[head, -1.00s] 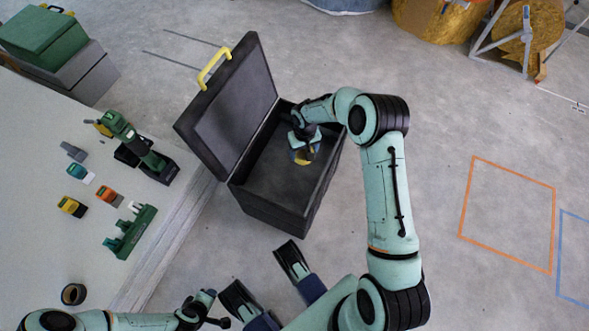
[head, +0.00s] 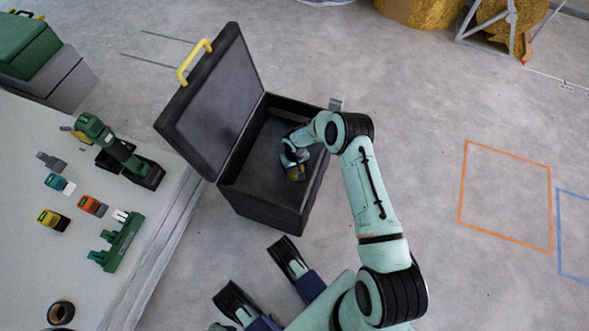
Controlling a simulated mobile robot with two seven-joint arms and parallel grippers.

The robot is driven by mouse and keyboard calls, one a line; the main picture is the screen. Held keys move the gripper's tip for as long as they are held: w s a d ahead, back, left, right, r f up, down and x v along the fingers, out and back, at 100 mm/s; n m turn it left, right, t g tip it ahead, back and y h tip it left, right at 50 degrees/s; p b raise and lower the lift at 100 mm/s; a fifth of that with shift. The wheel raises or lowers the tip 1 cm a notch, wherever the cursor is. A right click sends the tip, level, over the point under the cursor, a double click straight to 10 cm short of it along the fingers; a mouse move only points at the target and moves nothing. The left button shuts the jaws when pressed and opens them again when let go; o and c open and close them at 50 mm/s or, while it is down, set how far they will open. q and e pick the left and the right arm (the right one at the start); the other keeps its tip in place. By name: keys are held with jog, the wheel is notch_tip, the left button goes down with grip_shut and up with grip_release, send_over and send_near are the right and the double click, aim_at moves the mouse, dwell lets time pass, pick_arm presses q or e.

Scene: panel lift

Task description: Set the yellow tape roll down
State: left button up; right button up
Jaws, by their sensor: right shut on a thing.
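The yellow tape roll (head: 297,175) is inside the open black toolbox (head: 262,207), toward the right of its interior. My right gripper reaches down into the box over the right wall and is shut on the roll. I cannot tell whether the roll touches the box floor.
The toolbox lid (head: 212,100) stands open on the left. The pale table (head: 120,215) holds a green drill (head: 115,145), several small blocks, a green rack (head: 118,243) and a dark ring (head: 61,313). Floor with an orange outline (head: 506,147) is clear at right.

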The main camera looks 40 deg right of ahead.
jog(key=shift+f, duration=0.75)
pick_arm(q)
jog(key=shift+s+f, duration=0.2)
jog(key=shift+s, duration=0.25)
pick_arm(e)
jog(key=o, duration=1)
jog(key=shift+f, duration=0.1)
jog(key=shift+o, duration=0.2)
jog(key=shift+r, duration=0.2)
pick_arm(q)
jog(key=w+r+t+p, duration=0.2)
jog(key=w+r+p, duration=0.1)
jog(key=w, duration=0.4)
jog(key=shift+d+r+m, duration=0.3)
jog(key=shift+d+r, duration=0.1)
jog(key=shift+r, duration=0.1)
pick_arm(e)
notch_tip(320, 180, up, 12)
